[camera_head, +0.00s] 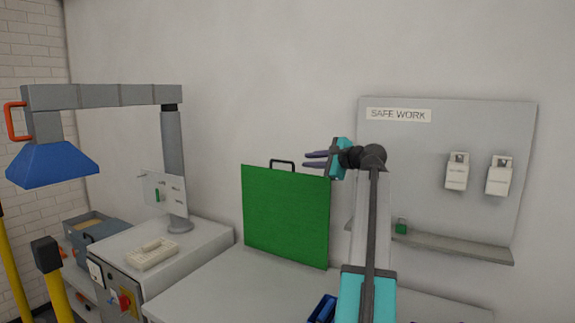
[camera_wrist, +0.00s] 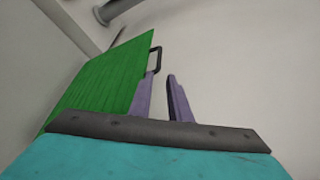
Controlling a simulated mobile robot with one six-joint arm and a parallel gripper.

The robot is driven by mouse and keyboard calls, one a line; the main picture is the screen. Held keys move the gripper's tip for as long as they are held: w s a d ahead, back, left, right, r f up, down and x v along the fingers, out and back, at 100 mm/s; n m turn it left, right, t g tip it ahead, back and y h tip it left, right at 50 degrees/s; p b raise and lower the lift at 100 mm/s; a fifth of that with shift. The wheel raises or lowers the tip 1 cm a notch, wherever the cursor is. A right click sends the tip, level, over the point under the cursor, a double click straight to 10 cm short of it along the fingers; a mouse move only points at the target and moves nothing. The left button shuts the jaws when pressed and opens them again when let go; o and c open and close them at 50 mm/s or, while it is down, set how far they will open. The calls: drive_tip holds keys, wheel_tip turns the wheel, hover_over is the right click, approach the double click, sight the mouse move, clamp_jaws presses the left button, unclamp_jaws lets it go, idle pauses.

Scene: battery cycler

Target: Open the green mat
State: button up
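The green mat (camera_head: 285,214) stands upright as a flat panel on the table against the wall, with a dark handle (camera_head: 282,163) on its top edge. In the wrist view the mat (camera_wrist: 105,85) is at the left, and its handle (camera_wrist: 154,59) shows just beyond the fingertips. My gripper (camera_head: 306,159) is at the upper right of the mat, its purple fingers pointing left toward the handle. In the wrist view my gripper (camera_wrist: 162,76) has its two fingers apart with nothing between them. The fingers do not appear to touch the handle.
The table (camera_head: 210,293) is bare in front of the mat. A blue tray (camera_head: 321,308) is near its front. A SAFE WORK board (camera_head: 430,180) with a shelf (camera_head: 455,247) is right.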

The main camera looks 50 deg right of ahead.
sight(287, 162)
drive_tip(key=shift+w+a, duration=0.15)
drive_tip(key=p+x, duration=0.3)
drive_tip(key=x, duration=1.1)
drive_tip(key=shift+f, duration=0.1)
clamp_jaws()
